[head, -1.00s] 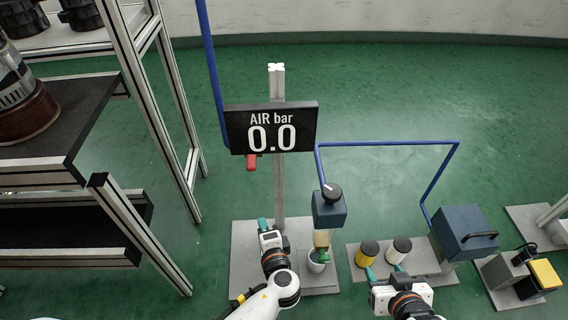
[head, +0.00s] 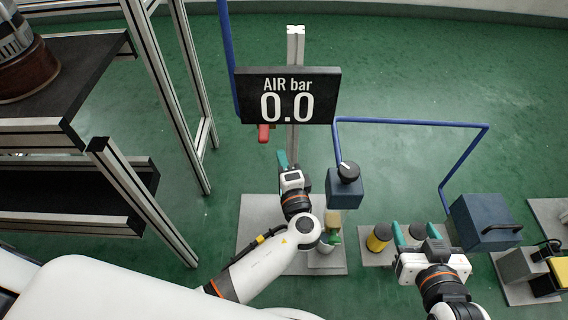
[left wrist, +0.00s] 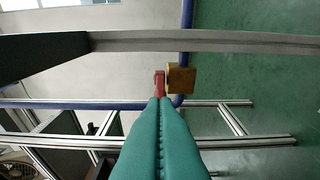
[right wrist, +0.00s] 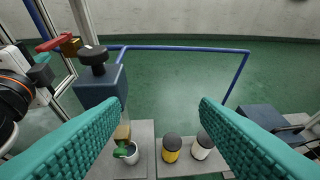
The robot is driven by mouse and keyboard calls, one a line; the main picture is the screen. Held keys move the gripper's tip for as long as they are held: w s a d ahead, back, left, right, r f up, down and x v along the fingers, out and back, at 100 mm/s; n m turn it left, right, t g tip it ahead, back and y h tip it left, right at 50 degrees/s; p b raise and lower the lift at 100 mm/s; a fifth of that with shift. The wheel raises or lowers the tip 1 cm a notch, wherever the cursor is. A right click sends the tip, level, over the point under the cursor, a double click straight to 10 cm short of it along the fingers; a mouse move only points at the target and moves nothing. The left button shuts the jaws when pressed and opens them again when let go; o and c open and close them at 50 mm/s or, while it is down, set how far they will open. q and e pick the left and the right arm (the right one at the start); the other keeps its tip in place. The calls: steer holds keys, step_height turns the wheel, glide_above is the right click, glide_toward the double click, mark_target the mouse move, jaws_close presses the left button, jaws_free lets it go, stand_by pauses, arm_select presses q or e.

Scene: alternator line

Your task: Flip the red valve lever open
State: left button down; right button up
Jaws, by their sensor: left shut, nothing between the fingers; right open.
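The red valve lever (head: 264,133) shows just below the display's lower left edge in the head view. In the left wrist view the red lever (left wrist: 159,84) sits beside a brass valve body (left wrist: 181,78) on the blue pipe. My left gripper (head: 282,160) is shut and empty, its teal fingertips just below and right of the lever in the head view; I cannot tell whether they touch it. The lever also shows in the right wrist view (right wrist: 56,44). My right gripper (head: 414,234) is open and empty, above the plate with the yellow and white canisters.
The display (head: 287,96) reads AIR bar 0.0 and is mounted on a metal post (head: 294,45). A blue-grey regulator box (head: 345,188) with a black knob stands right of my left gripper. An aluminium rack (head: 170,110) is at left. Green floor is open behind.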

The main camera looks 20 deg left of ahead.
arm_select(q)
steer(key=x, duration=0.6)
steer(key=shift+b, duration=0.35)
arm_select(e)
steer(key=r, duration=0.1)
steer(key=w+r+t, duration=0.1)
steer(key=a+r+t, duration=0.1)
steer(key=shift+w+y, duration=0.3)
arm_select(q)
steer(key=shift+w+a, duration=0.1)
